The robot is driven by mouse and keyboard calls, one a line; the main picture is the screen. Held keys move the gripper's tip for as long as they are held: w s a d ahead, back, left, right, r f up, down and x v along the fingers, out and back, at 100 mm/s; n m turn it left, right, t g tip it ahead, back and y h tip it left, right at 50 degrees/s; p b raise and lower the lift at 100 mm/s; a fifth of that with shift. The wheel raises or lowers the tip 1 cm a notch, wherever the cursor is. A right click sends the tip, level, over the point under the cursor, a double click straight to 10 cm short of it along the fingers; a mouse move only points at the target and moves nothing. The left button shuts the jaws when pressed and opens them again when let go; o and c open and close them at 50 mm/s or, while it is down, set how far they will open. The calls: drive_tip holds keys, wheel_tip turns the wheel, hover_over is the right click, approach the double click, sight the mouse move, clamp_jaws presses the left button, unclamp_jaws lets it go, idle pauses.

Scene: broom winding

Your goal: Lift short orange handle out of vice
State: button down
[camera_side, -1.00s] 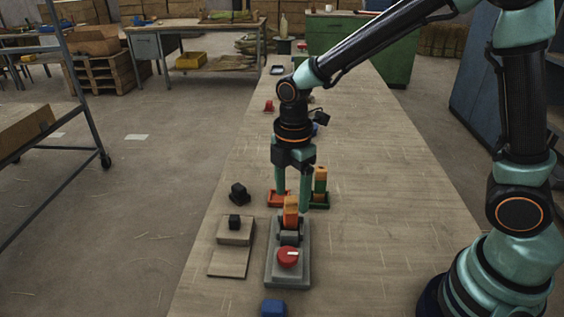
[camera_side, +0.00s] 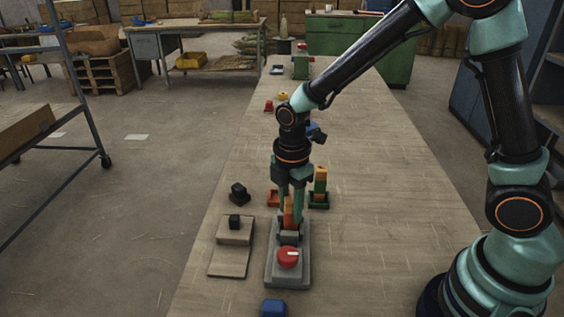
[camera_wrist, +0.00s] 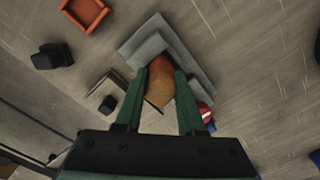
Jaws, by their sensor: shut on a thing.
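The short orange handle (camera_side: 288,212) stands upright in the grey vice (camera_side: 276,268), between the vice's jaws. In the wrist view the handle (camera_wrist: 160,85) shows between my two fingers, with the vice (camera_wrist: 150,45) behind it. My gripper (camera_side: 291,215) points down over the vice and is shut on the handle, a finger on either side. My fingers hide part of the handle in the side view. The red knob (camera_side: 288,257) with a white mark is on the near end of the vice.
Black blocks (camera_side: 238,190) and a wooden stepped stand (camera_side: 229,262) are to the left. A blue block (camera_side: 273,307) lies in front. The bench is clear to the right.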

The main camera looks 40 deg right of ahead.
drive_tip(key=shift+r, duration=0.15)
wheel_tip(320, 180, up, 34)
idle(1.5)
drive_tip(key=shift+r, duration=0.1)
